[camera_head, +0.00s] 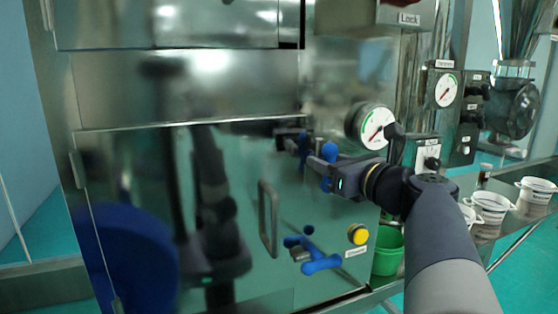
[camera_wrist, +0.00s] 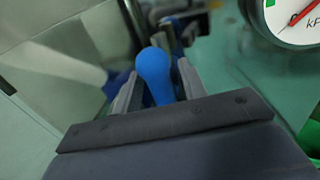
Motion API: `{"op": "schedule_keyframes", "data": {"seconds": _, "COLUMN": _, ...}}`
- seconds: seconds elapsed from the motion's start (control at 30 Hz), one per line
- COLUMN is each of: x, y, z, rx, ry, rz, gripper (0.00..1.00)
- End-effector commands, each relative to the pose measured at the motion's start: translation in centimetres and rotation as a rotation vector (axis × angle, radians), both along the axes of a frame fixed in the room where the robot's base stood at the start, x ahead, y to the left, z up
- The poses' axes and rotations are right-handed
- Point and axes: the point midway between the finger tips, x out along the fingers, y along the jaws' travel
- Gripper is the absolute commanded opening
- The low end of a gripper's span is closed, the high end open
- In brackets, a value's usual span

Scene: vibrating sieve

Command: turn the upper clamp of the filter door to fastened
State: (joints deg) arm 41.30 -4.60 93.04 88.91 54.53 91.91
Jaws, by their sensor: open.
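The filter door (camera_head: 225,230) is a shiny steel panel with a bar handle (camera_head: 267,215). The upper clamp's blue handle (camera_head: 328,165) is at the door's upper right edge, standing roughly upright. My gripper (camera_head: 322,172) is at this clamp, with its fingers around the blue handle. In the wrist view the rounded blue end (camera_wrist: 155,72) sits between the two open fingers of my gripper (camera_wrist: 155,92). Whether a finger touches it, I cannot tell. The clamp's base is partly hidden by the gripper. The lower clamp (camera_head: 320,264) has a blue handle lying nearly sideways.
A pressure gauge (camera_head: 377,127) is just above and right of my gripper. A yellow button (camera_head: 357,234) is below it. A green bucket (camera_head: 388,250) and white tubs (camera_head: 490,207) are at the right. The door face mirrors the surroundings.

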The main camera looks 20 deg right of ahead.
Motion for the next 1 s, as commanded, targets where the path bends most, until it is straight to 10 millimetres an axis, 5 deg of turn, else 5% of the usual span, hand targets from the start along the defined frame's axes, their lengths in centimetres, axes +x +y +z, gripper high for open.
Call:
{"op": "schedule_keyframes", "data": {"seconds": 0.5, "x": -0.03, "y": -0.02, "z": 0.0, "rx": 0.0, "ry": 0.0, "rz": 0.0, "gripper": 0.01}}
{"op": "schedule_keyframes", "data": {"seconds": 1.0, "x": -0.03, "y": 0.18, "z": -0.07, "rx": -0.12, "ry": -0.004, "rz": 0.0, "gripper": 0.0}}
